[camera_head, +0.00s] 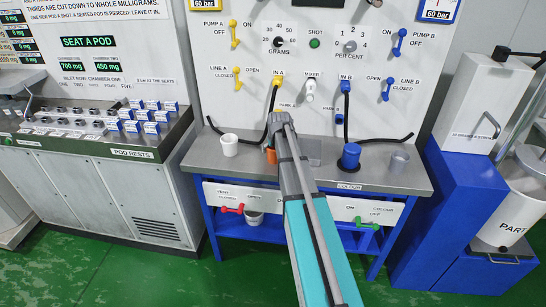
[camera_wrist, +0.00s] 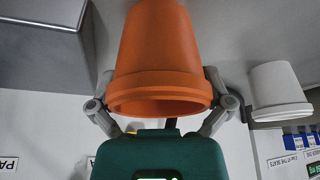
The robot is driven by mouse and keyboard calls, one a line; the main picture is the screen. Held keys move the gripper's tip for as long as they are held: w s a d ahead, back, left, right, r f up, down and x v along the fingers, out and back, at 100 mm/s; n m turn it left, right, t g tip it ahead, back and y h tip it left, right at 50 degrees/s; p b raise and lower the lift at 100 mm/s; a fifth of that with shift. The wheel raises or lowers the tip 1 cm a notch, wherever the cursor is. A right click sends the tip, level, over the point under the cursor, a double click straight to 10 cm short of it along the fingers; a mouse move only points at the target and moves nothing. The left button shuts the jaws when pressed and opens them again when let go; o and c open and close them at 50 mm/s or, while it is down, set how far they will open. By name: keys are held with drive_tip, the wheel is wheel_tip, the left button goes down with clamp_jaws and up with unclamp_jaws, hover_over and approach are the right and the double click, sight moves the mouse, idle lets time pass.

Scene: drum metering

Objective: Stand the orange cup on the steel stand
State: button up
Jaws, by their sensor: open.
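The orange cup (camera_head: 271,156) stands on the grey bench, partly hidden behind my arm in the head view. In the wrist view the orange cup (camera_wrist: 160,55) fills the top middle, its wide rim toward my wrist. My gripper (camera_wrist: 165,100) is open, with one finger on each side of the cup's rim. Whether the fingers touch it I cannot tell. In the head view my gripper (camera_head: 277,135) is at the cup. The steel stand looks to be the grey block (camera_head: 313,150) just right of my arm; a grey box also shows in the wrist view (camera_wrist: 45,50).
A white cup (camera_head: 229,145) stands on the bench left of the orange cup. A blue container (camera_head: 350,156) and a grey cup (camera_head: 399,161) stand to the right. Black hoses (camera_head: 385,140) hang from the panel onto the bench (camera_head: 205,168).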

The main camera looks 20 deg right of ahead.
idle(0.5)
drive_tip(key=c, duration=0.9)
drive_tip(key=shift+c, duration=0.2)
drive_tip(key=shift+r+p, duration=0.25)
drive_tip(key=shift+p, duration=0.05)
wheel_tip(320, 180, up, 2)
drive_tip(key=shift+r+p, duration=0.2)
drive_tip(key=shift+p, duration=0.95)
drive_tip(key=s+d+r+p, duration=0.1)
drive_tip(key=s+r+p, duration=0.2)
drive_tip(key=s, duration=0.1)
drive_tip(key=s+d+r+p, duration=0.1)
drive_tip(key=s+r+p, duration=0.2)
drive_tip(key=s, duration=0.2)
drive_tip(key=s+d+r+p, duration=0.2)
drive_tip(key=s+r+p, duration=0.2)
drive_tip(key=shift+s+r, duration=0.1)
drive_tip(key=shift+s, duration=0.15)
